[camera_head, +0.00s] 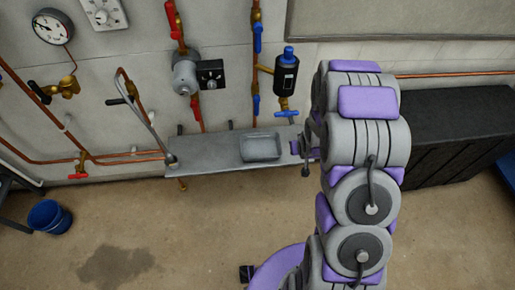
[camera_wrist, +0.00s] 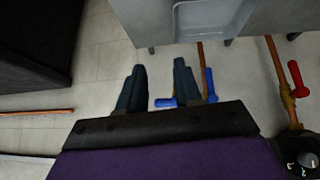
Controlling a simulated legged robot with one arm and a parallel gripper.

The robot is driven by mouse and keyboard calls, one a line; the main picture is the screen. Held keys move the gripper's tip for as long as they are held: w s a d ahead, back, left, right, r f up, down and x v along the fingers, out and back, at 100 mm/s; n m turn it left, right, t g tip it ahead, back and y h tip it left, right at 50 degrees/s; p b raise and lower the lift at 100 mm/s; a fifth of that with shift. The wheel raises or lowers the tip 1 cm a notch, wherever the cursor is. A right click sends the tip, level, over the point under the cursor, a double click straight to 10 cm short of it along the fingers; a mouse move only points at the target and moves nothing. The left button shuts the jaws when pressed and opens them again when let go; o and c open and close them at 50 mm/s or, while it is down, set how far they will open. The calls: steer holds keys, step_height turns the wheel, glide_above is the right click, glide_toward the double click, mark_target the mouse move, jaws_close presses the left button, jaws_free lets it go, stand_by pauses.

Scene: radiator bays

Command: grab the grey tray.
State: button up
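The grey tray (camera_head: 261,148) is a shallow, rounded rectangle lying on a grey wall shelf (camera_head: 207,160), toward the shelf's right end. In the wrist view the tray (camera_wrist: 207,20) is cut off by the top edge. My gripper (camera_wrist: 159,66) is open, its two dark fingers apart with nothing between them. The tray lies beyond the fingertips and to their right in that view. In the head view my arm hides most of the gripper, which is near the shelf's right end.
Copper pipes with red and blue valve handles (camera_head: 285,114) run along the wall above the shelf. A black ribbed unit (camera_head: 460,135) stands at the right. A blue bucket (camera_head: 50,217) is on the floor at left. The floor before the shelf is mostly clear, with a dark stain.

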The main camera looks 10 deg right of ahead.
step_height(320, 180, down, 8)
steer(key=w+d+t+y+p, duration=0.1)
steer(key=d+t, duration=0.2)
steer(key=m+t, duration=0.2)
steer(key=t, duration=0.2)
glide_toward(281, 150)
steer(key=shift+m, duration=0.3)
steer(key=w, duration=0.3)
steer(key=w+d+f, duration=0.1)
steer(key=shift+w, duration=0.35)
steer(key=shift+w+a+f+b, duration=0.1)
steer(key=shift+w+b, duration=0.05)
steer(key=shift+b, duration=0.15)
steer(key=w, duration=0.1)
steer(key=w+f+b, duration=0.1)
steer(key=w+a, duration=0.1)
steer(key=shift+w+a+f, duration=0.1)
steer(key=shift+w+f, duration=0.2)
steer(key=shift+w, duration=0.05)
steer(key=shift+w+f, duration=0.1)
steer(key=shift+w, duration=0.2)
steer(key=shift+d, duration=0.5)
steer(key=shift+a, duration=0.4)
jaws_close()
